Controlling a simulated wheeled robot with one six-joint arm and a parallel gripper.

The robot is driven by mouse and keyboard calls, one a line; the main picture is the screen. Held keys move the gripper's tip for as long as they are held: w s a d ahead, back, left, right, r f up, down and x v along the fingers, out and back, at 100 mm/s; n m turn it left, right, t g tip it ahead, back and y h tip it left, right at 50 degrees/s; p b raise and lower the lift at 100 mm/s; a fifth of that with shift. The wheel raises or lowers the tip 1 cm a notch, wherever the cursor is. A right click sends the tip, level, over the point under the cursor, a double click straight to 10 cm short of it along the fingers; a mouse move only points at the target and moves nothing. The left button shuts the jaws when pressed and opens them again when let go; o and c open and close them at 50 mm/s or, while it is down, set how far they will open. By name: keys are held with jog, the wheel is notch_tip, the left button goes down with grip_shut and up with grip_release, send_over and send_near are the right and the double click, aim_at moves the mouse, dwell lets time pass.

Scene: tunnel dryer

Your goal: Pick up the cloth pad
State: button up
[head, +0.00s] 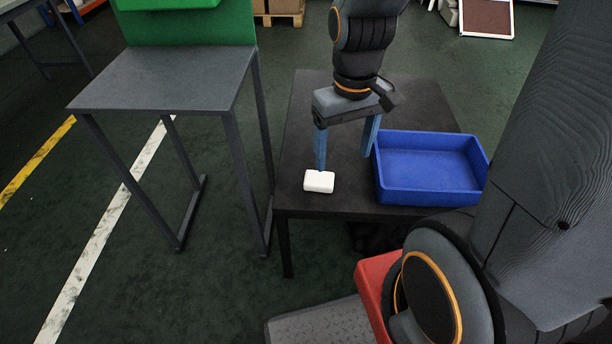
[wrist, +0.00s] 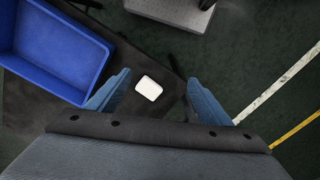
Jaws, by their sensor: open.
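The cloth pad (head: 319,181) is a small white block with rounded corners. It lies on the black table near its front left edge. In the wrist view the pad (wrist: 149,88) shows in the gap between the fingers, apart from both. My gripper (head: 346,160) has two blue fingers and points down over the table, a little behind the pad. The fingers are spread wide with nothing between them. In the wrist view my gripper (wrist: 157,96) is open too. How high the fingertips are above the table I cannot tell exactly.
A blue open bin (head: 431,198) stands on the black table (head: 300,120), close to the right finger, and looks empty. A grey side table (head: 165,80) with a green panel (head: 190,30) stands to the left.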

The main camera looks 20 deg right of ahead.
jog(key=w+f+n, duration=0.6)
jog(key=w+f, duration=0.1)
jog(key=w, duration=0.1)
jog(key=n+b, duration=0.1)
jog(key=n, duration=0.5)
send_over(319, 178)
jog(key=f, duration=0.9)
jog(key=shift+w+d, duration=0.1)
jog(key=shift+d, duration=0.2)
jog(key=shift+w+f, duration=0.1)
jog(key=shift+f, duration=0.75)
jog(key=shift+a+f, duration=0.15)
jog(key=shift+f, duration=1.5)
jog(key=shift+a+f, duration=0.1)
jog(key=shift+f, duration=1.5)
jog(key=shift+c, duration=0.5)
jog(key=c, duration=1)
